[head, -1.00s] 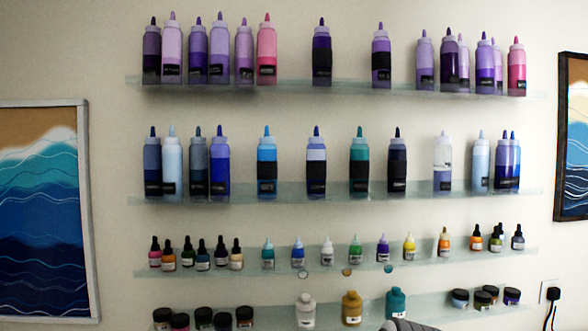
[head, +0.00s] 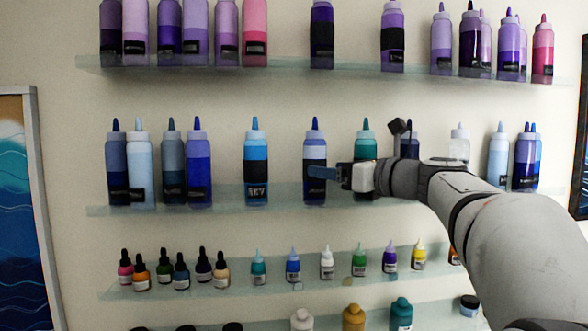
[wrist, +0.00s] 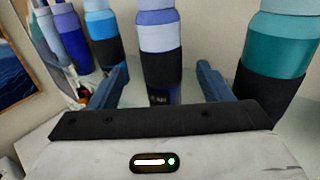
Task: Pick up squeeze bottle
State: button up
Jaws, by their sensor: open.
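A squeeze bottle (head: 315,152) with a dark blue cone tip, pale band and black wrap stands upright on the second glass shelf. In the wrist view this bottle (wrist: 159,40) shows between the two open fingers of my gripper (wrist: 162,68), with a gap on each side. Its base is partly hidden by the gripper body. I cannot tell how deep it sits between the fingers.
A teal bottle (wrist: 278,50) stands close on the right and a bright blue bottle (head: 256,150) on the left. The top shelf (head: 285,63) holds purple and pink bottles. The shelf below (head: 205,292) holds small dropper bottles. A wave painting (head: 18,215) hangs at left.

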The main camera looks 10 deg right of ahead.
aim_at(319, 134)
jog(key=p+x, duration=0.2)
jog(key=x, duration=0.3)
jog(key=shift+w+a, duration=0.1)
jog(key=shift+w, duration=0.15)
jog(key=shift+c, duration=0.2)
jog(key=c, duration=1.1)
jog(key=shift+c, duration=0.2)
jog(key=shift+s+r, duration=0.1)
jog(key=shift+r, duration=0.05)
jog(key=shift+s+r+b, duration=0.15)
jog(key=shift+r+b, duration=0.15)
jog(key=shift+b, duration=0.1)
jog(key=r, duration=0.6)
jog(key=shift+s, duration=0.4)
jog(key=s+b, duration=0.5)
jog(key=s, duration=1.3)
jog(key=shift+s, duration=0.4)
